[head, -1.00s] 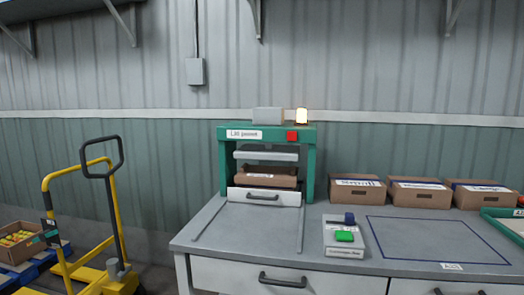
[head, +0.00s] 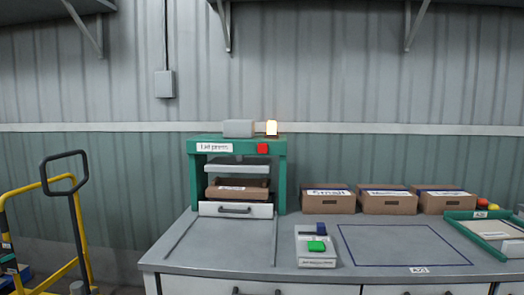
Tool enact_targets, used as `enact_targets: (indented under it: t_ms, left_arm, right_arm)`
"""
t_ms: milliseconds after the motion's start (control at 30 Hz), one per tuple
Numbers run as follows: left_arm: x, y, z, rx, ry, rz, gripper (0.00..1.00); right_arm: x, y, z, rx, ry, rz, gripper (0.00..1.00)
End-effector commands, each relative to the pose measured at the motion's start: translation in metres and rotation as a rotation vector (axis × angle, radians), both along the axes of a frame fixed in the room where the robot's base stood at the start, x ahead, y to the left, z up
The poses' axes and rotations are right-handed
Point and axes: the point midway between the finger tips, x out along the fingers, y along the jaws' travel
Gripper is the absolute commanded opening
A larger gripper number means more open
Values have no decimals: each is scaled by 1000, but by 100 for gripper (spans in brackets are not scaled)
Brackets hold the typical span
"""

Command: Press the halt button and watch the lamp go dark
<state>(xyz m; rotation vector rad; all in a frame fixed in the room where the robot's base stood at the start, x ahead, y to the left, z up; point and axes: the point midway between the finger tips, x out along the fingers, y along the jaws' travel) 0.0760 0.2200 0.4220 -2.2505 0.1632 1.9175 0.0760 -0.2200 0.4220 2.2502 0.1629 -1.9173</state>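The lid press (head: 194,175) is a green frame on the grey bench, with a sign reading "Lid press". A red button (head: 263,148) sits on the right of its top beam. The lamp (head: 271,128) on top of the beam glows yellow-white. The press plate (head: 237,168) is up, above a brown carton (head: 238,190) behind a white drawer front (head: 236,210) with a dark handle. A small grey control box (head: 317,262) with a green button (head: 316,246) and a dark blue knob (head: 320,228) stands in front, to the right. Neither gripper shows.
Three labelled brown cartons (head: 328,203) line the back of the bench. A blue outlined area (head: 400,244) on the bench top is bare. A green tray (head: 470,227) lies at the right. A yellow pallet truck (head: 85,240) stands on the floor at the left.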

Motion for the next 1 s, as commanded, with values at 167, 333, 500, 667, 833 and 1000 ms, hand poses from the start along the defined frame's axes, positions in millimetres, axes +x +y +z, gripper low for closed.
enact_targets:
  t_ms: [167, 333, 500, 667, 833, 1000]
  left_arm:
    - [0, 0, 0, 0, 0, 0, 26]
    - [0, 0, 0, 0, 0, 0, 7]
    - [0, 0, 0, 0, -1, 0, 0]
    - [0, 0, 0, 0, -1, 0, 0]
    - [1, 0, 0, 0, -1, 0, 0]
    - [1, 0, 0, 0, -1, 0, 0]
  right_arm:
    - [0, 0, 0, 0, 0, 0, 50]
    - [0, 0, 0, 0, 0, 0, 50]
    - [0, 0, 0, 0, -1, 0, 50]
    - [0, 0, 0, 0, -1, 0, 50]
    - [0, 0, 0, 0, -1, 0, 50]
    - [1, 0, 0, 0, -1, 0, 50]
